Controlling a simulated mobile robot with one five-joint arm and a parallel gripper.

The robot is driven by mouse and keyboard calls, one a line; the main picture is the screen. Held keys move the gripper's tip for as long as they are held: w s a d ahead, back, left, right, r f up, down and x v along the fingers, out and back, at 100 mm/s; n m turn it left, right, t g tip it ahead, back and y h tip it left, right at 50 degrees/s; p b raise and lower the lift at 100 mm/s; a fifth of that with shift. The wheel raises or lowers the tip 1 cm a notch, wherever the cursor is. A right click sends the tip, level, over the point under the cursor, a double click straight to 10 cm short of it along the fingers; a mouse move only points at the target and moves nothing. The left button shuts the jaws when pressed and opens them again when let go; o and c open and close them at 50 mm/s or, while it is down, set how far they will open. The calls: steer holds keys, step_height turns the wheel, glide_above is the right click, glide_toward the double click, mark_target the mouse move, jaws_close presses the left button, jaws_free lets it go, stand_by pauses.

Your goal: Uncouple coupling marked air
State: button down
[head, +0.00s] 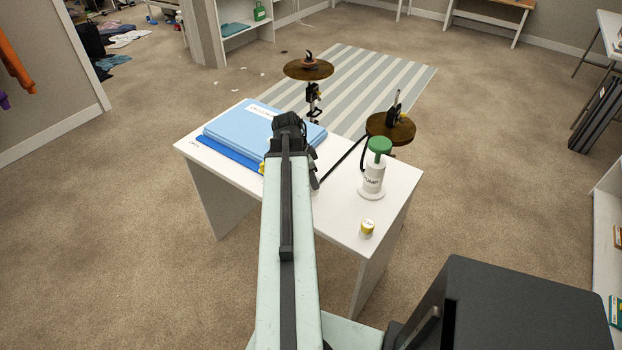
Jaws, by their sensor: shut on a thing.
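My gripper (290,128) is over the back left part of the white table, seen from behind along my arm. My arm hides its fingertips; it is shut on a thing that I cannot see. A black hose (343,160) runs from near the white pump (371,184) with the green top down to the left, and its left end goes out of sight beside my gripper. No coupling marked air can be made out. A small yellow part (262,168) shows at the left edge of my arm.
A blue slab (236,128) with a white label lies on the table (335,220), left of my gripper. A small yellow-capped jar (367,228) stands near the front right. Two brown discs on stands (308,69) (391,128) rise behind the table. Carpet around is mostly clear.

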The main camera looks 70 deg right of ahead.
steer(key=shift+f+b, duration=0.4)
steer(key=shift+f, duration=0.1)
steer(key=c, duration=0.9)
jaws_free()
steer(key=shift+r, duration=0.1)
steer(key=p+v, duration=0.7)
steer(key=shift+w+a+r+p, duration=0.1)
steer(key=shift+r+p, duration=0.25)
